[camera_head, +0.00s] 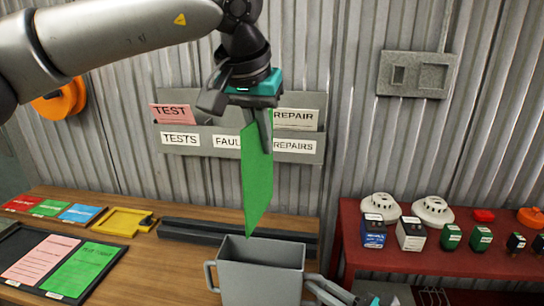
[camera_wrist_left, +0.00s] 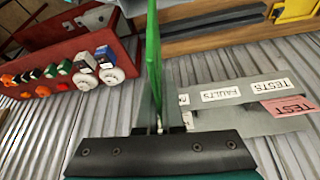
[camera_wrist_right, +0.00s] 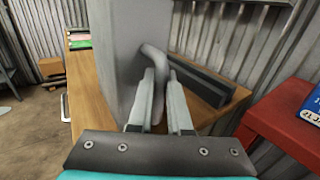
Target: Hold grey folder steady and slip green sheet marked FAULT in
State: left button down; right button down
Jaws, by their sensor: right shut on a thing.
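A green sheet (camera_head: 257,180) hangs edge-down from my left gripper (camera_head: 265,135). The gripper is shut on its top, and no lettering shows on it. The sheet also shows edge-on in the left wrist view (camera_wrist_left: 153,60). The grey folder (camera_head: 260,280), an open-topped box with side handles, stands upright below the sheet. The sheet's lower tip is near the folder's open top; I cannot tell whether it is above or behind the rim. My right gripper (camera_head: 328,288) is shut on the folder's right handle (camera_wrist_right: 154,55).
A grey wall rack (camera_head: 228,160) labelled TESTS, FAULTS and REPAIRS is behind the sheet, with a pink TEST card (camera_head: 172,113). A black tray (camera_head: 35,292) holds pink and green sheets at left. A red bench (camera_head: 375,257) with detectors and small boxes stands right.

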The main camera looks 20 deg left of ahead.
pick_arm(q)
jog(key=n+y, duration=0.1)
jog(key=n, duration=0.1)
jog(key=n+y, duration=0.1)
jog(key=n, duration=0.1)
jog(key=shift+a+f, duration=0.2)
jog(key=shift+f, duration=0.15)
jog(key=n+y, duration=0.1)
jog(key=n, duration=0.1)
jog(key=n+g, duration=0.1)
jog(key=n, duration=0.2)
jog(key=shift+a+f+n+y, duration=0.1)
jog(key=shift+a+n+y, duration=0.1)
jog(key=shift+n+y, duration=0.15)
jog(key=n, duration=0.2)
jog(key=n+g+y, duration=0.1)
jog(key=n+g, duration=0.1)
jog(key=n, duration=0.1)
jog(key=shift+s+a+r+n, duration=0.15)
jog(key=shift+s+r+n, duration=0.05)
jog(key=shift+s+n, duration=0.15)
jog(key=n, duration=0.1)
jog(key=n+g, duration=0.2)
jog(key=n, duration=0.1)
jog(key=shift+s+r+y, duration=0.25)
jog(key=shift+s+r, duration=0.05)
jog(key=shift+f+n, duration=0.3)
jog(key=shift+f, duration=0.1)
notch_tip(320, 180, down, 18)
jog(key=shift+r, duration=0.2)
